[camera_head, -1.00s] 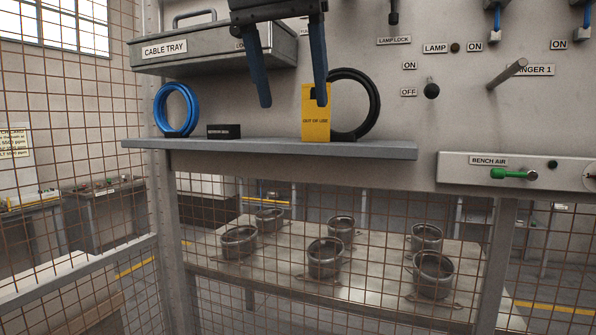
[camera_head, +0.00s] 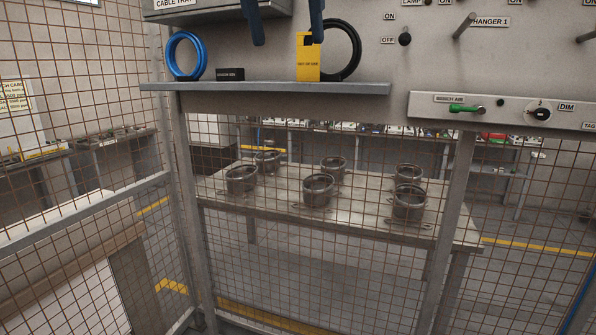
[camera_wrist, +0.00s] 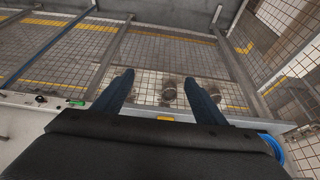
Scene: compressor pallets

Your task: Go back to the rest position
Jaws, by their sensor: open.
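My gripper (camera_head: 287,44) is at the top of the head view, pointing down with its two dark blue fingers apart and nothing between them. It hangs in front of the panel, above the grey shelf (camera_head: 270,88). The right fingertip overlaps the top of the yellow OUT OF USE block (camera_head: 307,62) in the picture; I cannot tell whether they touch. In the wrist view the open gripper (camera_wrist: 159,77) shows both fingers, with a small yellow piece and the shelf edge beyond. The gripper's upper part is cut off in the head view.
A blue ring (camera_head: 184,55), a black box (camera_head: 230,74) and a black ring (camera_head: 354,48) stand on the shelf. The bench air panel (camera_head: 520,112) is at right. A hanger peg (camera_head: 464,26) sticks out. Behind the wire mesh, a table (camera_head: 290,208) holds several metal cups.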

